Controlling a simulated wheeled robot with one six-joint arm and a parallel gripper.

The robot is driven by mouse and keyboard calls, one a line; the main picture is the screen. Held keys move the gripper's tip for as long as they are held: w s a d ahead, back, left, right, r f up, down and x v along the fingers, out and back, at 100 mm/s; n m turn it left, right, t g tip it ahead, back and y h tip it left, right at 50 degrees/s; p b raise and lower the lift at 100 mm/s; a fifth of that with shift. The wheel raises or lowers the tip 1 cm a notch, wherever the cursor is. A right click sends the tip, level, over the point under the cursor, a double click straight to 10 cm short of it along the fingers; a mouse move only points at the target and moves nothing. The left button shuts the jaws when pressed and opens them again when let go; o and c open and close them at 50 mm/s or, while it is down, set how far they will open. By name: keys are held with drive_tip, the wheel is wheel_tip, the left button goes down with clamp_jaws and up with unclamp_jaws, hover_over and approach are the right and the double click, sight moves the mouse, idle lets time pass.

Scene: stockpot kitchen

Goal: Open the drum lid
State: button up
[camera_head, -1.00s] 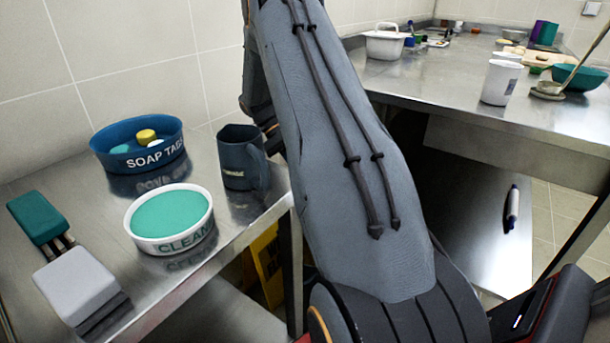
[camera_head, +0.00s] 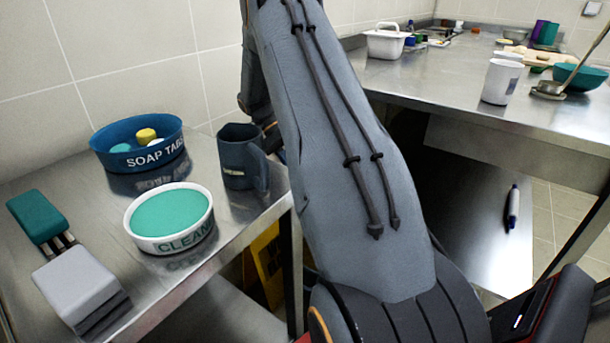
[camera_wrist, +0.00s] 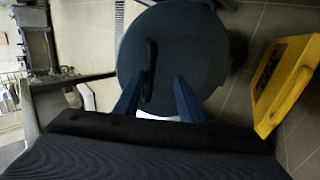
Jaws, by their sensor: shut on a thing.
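The round dark blue-grey drum lid (camera_wrist: 195,45) fills the upper middle of the wrist view, with a dark bar handle (camera_wrist: 150,70) on it. My gripper (camera_wrist: 153,88) has its two blue fingers on either side of this handle and is shut on it. A small white patch shows below the handle between the fingers; I cannot tell what it is. The drum's body is hidden, and I cannot tell whether the lid is raised from it. In the head view my arm covers the middle; the lid and gripper do not show there.
A yellow floor sign (camera_wrist: 283,85) stands right of the lid. In the head view, the left steel table holds a soap-tab tub (camera_head: 137,145), a dark mug (camera_head: 238,160), a white-rimmed round tub (camera_head: 170,218) and a brush (camera_head: 75,285). A steel counter (camera_head: 430,80) stands right.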

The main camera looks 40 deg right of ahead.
drive_tip(key=w+a+r+b, duration=0.2)
drive_tip(key=w+r, duration=0.1)
drive_tip(key=w, duration=0.4)
drive_tip(key=shift+w+b, duration=0.25)
drive_tip(key=shift+b, duration=0.05)
idle(0.5)
idle(0.5)
wheel_tip(320, 180, up, 10)
drive_tip(key=p, duration=0.1)
idle(0.4)
drive_tip(key=shift+r, duration=0.15)
idle(0.3)
